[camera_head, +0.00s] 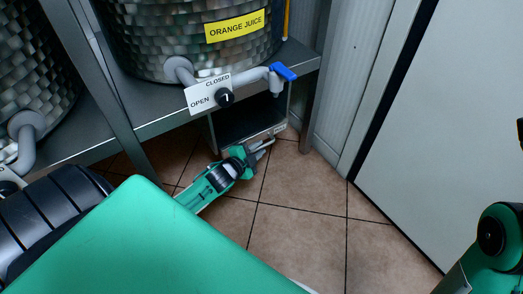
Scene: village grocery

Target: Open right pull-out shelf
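The right pull-out shelf (248,118) is a dark, shallow unit under the table, below the orange juice barrel. Its grey front edge with a small label (279,128) faces me. My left gripper (268,147) is low, right at this front edge, with its grey fingers pointing toward it. I cannot tell whether the fingers touch the shelf or hold any part of it. The finger gap is too small to judge. My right arm shows only in part at the lower right edge, and its gripper is out of the picture.
The orange juice barrel (190,35) stands on a grey metal table (165,122), with a blue-handled tap (283,71) and an open/closed sign (207,94). Another barrel (35,70) is at left. A white panel (440,110) stands at right. The tiled floor (300,215) between is clear.

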